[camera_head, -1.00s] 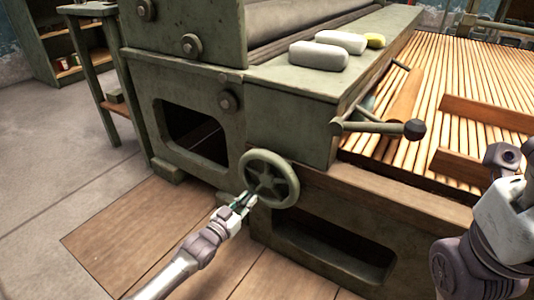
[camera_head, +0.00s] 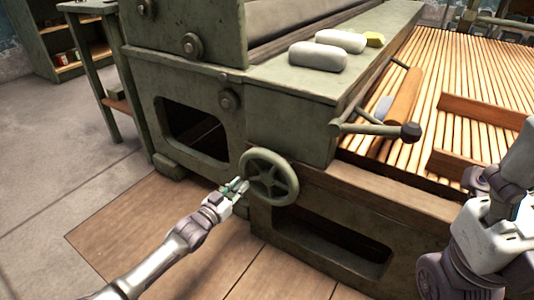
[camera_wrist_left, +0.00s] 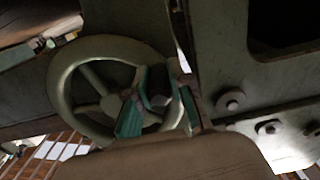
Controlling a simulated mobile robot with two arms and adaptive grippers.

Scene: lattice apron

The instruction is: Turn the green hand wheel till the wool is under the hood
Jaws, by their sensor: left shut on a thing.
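The green hand wheel (camera_head: 270,177) is mounted on the front side of the green machine, low near its corner. My left gripper (camera_head: 238,187) is shut on the left part of its rim. In the left wrist view the wheel (camera_wrist_left: 62,92) shows spokes and a hub, with the gripper's green-padded fingers (camera_wrist_left: 155,108) at its rim. The slatted wooden apron (camera_head: 460,85) runs off to the back right. A small pale grey patch (camera_head: 383,108) shows at its near left edge; I cannot tell whether it is wool. My right gripper does not show, only part of my right arm.
Two whitish oblong bundles (camera_head: 318,56) and a yellow one lie on the machine's green top (camera_head: 285,84). A lever with a dark knob (camera_head: 410,132) sticks out above the wheel. A green stand (camera_head: 100,60) is at left. The floor at left is clear.

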